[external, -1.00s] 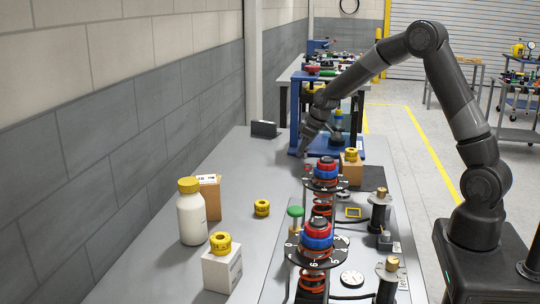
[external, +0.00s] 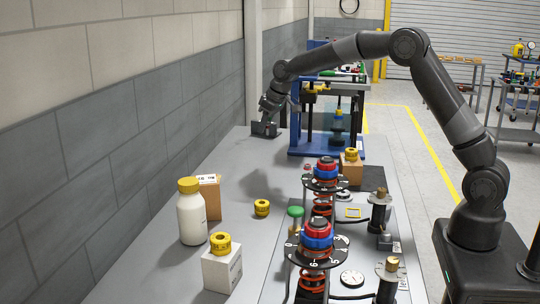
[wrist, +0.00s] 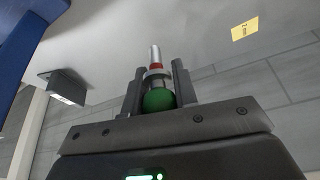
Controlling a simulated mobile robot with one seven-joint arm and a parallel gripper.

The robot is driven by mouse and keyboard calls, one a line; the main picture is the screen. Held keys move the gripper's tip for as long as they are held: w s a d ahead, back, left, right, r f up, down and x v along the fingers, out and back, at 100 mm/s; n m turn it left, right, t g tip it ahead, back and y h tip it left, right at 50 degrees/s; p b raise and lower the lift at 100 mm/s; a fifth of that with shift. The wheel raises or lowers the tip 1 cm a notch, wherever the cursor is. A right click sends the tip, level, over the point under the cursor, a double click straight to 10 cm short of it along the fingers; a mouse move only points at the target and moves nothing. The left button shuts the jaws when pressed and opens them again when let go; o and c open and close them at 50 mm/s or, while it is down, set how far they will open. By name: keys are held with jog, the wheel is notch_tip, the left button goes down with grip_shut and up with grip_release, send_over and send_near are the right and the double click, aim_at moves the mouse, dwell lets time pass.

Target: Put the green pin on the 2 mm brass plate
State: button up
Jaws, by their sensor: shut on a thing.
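My gripper (wrist: 157,78) is shut on the green pin (wrist: 158,98) in the wrist view. The pin has a green round head between the fingers, a red band and a bare metal shaft pointing away from my gripper. A small yellow plate (wrist: 245,28) that appears to read "2 mm" lies on the grey surface at the upper right, apart from the pin. In the external view my gripper (external: 266,108) is at the far end of the bench, by the wall; the pin and the plate cannot be made out there.
A dark block (external: 265,129) stands by my gripper and shows at left in the wrist view (wrist: 62,88). A blue press frame (external: 325,152) stands to its right. A white bottle (external: 191,216), boxes and spring fixtures are nearer; the bench between is mostly clear.

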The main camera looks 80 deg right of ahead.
jog(key=w+a+f, duration=0.2)
jog(key=w+a, duration=0.2)
jog(key=w, duration=0.1)
jog(key=w+a+f, duration=0.2)
jog(key=w+a, duration=0.3)
jog(key=w+a+f, duration=0.2)
jog(key=w+a, duration=0.3)
jog(key=shift+a+f, duration=0.25)
jog(key=shift+w+a+f, duration=0.15)
jog(key=shift+f, duration=1.95)
jog(key=shift+f, duration=0.1)
jog(key=o, duration=1)
